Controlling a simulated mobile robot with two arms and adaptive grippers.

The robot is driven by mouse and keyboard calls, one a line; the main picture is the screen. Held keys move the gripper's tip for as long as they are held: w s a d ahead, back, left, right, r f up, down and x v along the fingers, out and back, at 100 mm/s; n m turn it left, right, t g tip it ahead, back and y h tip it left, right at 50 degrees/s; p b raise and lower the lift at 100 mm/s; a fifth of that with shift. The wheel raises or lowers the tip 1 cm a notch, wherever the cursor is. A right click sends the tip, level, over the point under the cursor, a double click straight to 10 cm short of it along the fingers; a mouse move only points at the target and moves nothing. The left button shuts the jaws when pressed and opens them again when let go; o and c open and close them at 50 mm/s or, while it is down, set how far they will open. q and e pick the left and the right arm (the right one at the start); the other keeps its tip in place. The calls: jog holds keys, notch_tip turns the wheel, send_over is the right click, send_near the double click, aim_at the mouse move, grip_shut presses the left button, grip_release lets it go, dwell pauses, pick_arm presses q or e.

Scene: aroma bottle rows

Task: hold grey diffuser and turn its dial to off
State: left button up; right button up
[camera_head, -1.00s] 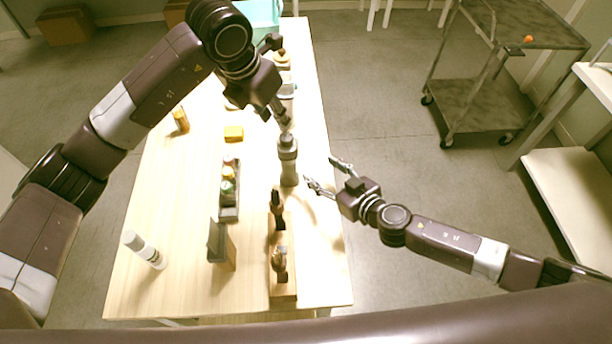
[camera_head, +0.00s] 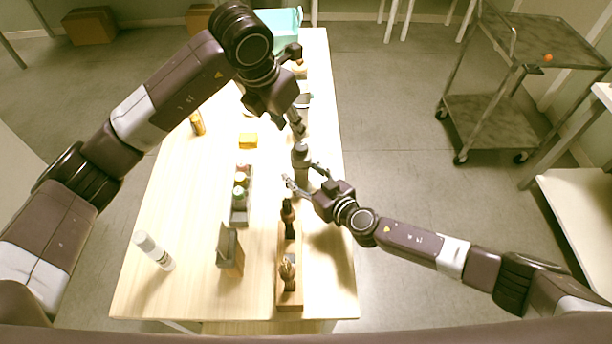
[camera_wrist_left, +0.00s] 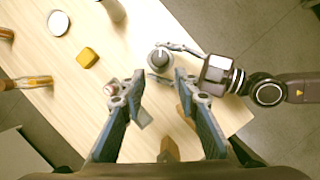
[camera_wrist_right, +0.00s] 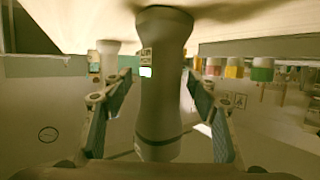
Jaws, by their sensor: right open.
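The grey diffuser (camera_head: 301,158) stands upright near the table's right edge. Its round top with the dial (camera_wrist_left: 160,58) shows from above in the left wrist view. My right gripper (camera_head: 303,175) is open, with one finger on each side of the diffuser body. The right wrist view, which is upside down, shows the body (camera_wrist_right: 162,85) between the spread fingers; I cannot tell if they touch it. My left gripper (camera_head: 298,128) is above and close to the diffuser's top. In the left wrist view its fingers (camera_wrist_left: 154,86) are apart with nothing between them.
A dark tray of small capped bottles (camera_head: 240,215) lies left of the diffuser. A wooden stand (camera_head: 290,298) with dark bottles is nearer me. A dark board (camera_head: 229,250), white bottle (camera_head: 153,250), yellow block (camera_head: 248,140) and amber bottle (camera_head: 197,123) stand further left.

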aim_at(300, 145)
jog(key=shift+c, duration=0.6)
jog(key=c, duration=1.2)
pick_arm(q)
jog(key=o, duration=0.4)
jog(key=shift+c, duration=0.2)
pick_arm(e)
jog(key=shift+c, duration=0.5)
pick_arm(q)
jog(key=w+a+r+m+g+h, duration=0.2)
jog(key=w+a+m+g, duration=0.1)
jog(key=m, duration=0.7)
jog(key=x, duration=1.2)
jog(key=shift+d, duration=0.25)
jog(key=shift+w, duration=0.1)
jog(key=c, duration=1.1)
